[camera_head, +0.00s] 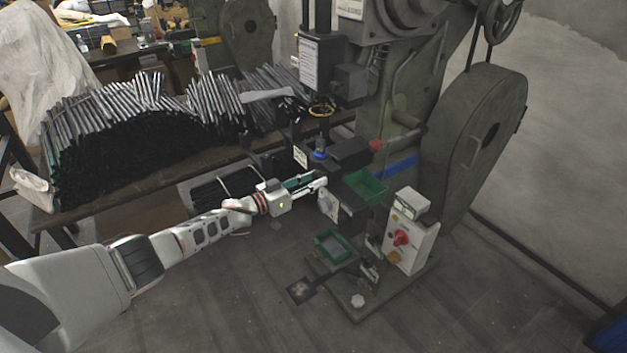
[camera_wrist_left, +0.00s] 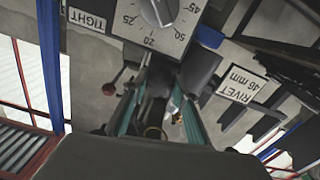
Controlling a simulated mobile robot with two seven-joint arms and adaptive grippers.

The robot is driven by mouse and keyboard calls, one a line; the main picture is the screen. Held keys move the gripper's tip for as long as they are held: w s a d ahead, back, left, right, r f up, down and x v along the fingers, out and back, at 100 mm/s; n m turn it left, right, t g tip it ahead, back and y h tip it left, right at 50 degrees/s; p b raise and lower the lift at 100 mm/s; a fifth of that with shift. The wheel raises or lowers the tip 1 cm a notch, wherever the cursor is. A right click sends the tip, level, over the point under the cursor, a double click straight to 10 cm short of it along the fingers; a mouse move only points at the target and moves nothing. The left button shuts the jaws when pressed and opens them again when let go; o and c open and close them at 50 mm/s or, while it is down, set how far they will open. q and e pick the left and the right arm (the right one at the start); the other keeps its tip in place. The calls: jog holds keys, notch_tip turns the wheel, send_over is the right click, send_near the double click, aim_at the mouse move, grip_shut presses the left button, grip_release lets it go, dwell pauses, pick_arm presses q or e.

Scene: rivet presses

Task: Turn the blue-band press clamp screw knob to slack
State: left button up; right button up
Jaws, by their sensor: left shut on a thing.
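The press with the blue band (camera_head: 402,166) stands right of centre in the head view. My left gripper (camera_head: 322,183) reaches in from the left to its front, below the black tool head. In the left wrist view the left gripper (camera_wrist_left: 158,82) has its teal fingers closed around a dark part (camera_wrist_left: 155,86); its shape is mostly hidden, so I cannot tell for sure that it is the clamp screw knob. A grey dial knob (camera_wrist_left: 158,10) on a numbered white plate and a "TIGHT" label (camera_wrist_left: 87,19) lie beyond the fingertips. My right gripper is out of view.
A control box (camera_head: 408,240) with a red switch stands to the right. A "RIVET 46 mm" sign (camera_wrist_left: 241,85) is beside the fingers. A bench (camera_head: 140,172) holds metal rods.

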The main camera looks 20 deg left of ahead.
pick_arm(q)
jog(key=o, duration=1.1)
jog(key=v, duration=1.2)
